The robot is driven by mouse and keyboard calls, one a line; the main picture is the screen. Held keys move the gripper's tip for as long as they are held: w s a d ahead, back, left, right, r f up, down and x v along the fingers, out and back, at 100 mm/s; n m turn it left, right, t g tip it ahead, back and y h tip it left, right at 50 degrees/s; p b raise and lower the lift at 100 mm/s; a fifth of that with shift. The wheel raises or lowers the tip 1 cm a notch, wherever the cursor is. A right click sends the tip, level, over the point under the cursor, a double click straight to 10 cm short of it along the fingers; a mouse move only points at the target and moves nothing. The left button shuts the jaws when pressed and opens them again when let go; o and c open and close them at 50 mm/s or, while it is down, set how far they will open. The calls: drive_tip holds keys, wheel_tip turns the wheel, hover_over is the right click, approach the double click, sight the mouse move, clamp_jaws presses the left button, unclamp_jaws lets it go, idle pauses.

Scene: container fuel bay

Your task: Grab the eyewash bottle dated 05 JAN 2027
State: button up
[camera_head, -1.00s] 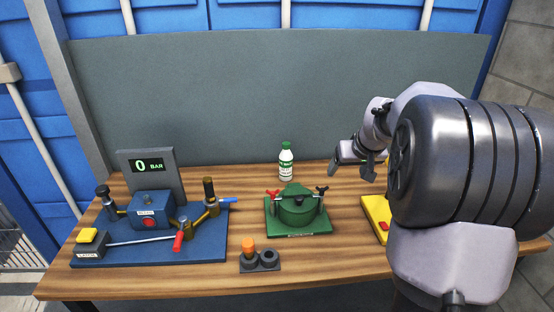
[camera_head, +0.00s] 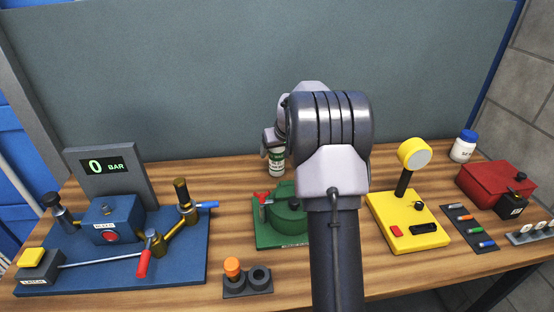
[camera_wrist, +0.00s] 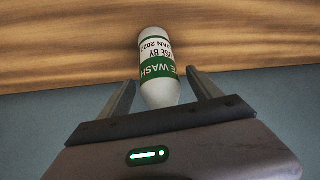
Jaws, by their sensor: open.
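The eyewash bottle (camera_head: 277,164) is white with a green label band. It stands on the bench near the grey back panel, partly hidden by my arm in the head view. In the wrist view the bottle (camera_wrist: 153,52) appears upside down; its label shows part of "EYE WASH", "USE BY" and "JAN 2027", and the day cannot be read. I see no clear contact. The bottle's cap is hidden. In the head view my gripper (camera_head: 270,143) is mostly hidden behind my arm.
A green fixture (camera_head: 285,224) with a red wing handle sits in front of the bottle, partly behind my arm. A blue pump rig (camera_head: 110,262) is left, a yellow device (camera_head: 405,228) right. A white jar with blue lid (camera_head: 463,147) and red box (camera_head: 494,184) stand far right.

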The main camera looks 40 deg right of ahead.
drive_tip(key=shift+w, duration=0.1)
clamp_jaws()
